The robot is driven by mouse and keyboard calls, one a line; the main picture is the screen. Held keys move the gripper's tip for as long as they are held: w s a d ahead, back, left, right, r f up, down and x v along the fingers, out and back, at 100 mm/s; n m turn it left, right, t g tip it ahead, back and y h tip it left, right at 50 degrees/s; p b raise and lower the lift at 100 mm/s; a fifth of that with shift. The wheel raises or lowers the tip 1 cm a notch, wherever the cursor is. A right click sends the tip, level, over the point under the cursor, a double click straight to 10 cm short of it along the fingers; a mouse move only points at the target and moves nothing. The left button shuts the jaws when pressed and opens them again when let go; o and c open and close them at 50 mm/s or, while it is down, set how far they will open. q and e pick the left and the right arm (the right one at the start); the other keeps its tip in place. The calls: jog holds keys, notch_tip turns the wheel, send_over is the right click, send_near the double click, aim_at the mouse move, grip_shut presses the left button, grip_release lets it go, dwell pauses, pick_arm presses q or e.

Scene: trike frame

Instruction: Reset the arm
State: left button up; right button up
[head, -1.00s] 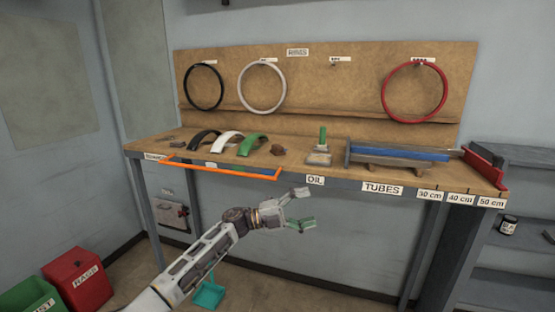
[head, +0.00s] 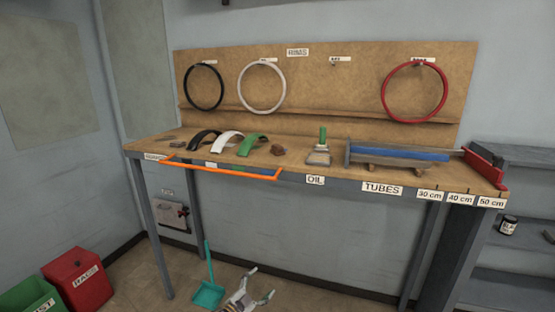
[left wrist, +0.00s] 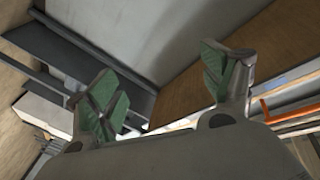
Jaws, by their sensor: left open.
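My left gripper (head: 262,284) shows at the bottom of the head view, low in front of the workbench, with its fingers apart and nothing between them. In the left wrist view its two green-padded fingers (left wrist: 165,90) are spread and empty. Most of my left arm is out of the head view. My right gripper is in neither view.
The workbench (head: 330,171) holds black, white and green curved fenders (head: 228,142), a blue tube (head: 400,152) and an orange bar (head: 225,170) at its front edge. Rims hang behind. A teal dustpan (head: 208,293) and red bin (head: 78,280) stand on the floor.

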pick_arm(q)
jog(key=s+a+f+n+g+y, duration=0.2)
jog(key=s+a+f+n+y, duration=0.15)
jog(key=s+f, duration=0.55)
jog(key=s+a+f+n+g+y, duration=0.15)
jog(key=s+a+f, duration=0.4)
jog(key=f, duration=0.65)
jog(key=s+a+f+n+g+y, duration=0.1)
jog(key=s+a+f+n+y, duration=0.2)
jog(key=s+f, duration=0.6)
jog(key=s+a+f+n+g, duration=0.1)
jog(key=s+f, duration=0.4)
jog(key=s, duration=0.8)
jog(key=s+a+f+n+g+y, duration=0.1)
jog(key=s+a+f+g, duration=0.3)
jog(key=s, duration=1)
jog(key=s+a+f+n+g+y, duration=0.1)
jog(key=s+f+g, duration=0.3)
jog(key=s, duration=0.9)
notch_tip(320, 180, down, 3)
jog(key=shift+s+a+f+n, duration=0.2)
jog(key=shift+s+a+n, duration=0.25)
jog(key=shift+a, duration=0.45)
jog(key=shift+o, duration=0.4)
jog(key=shift+w, duration=0.15)
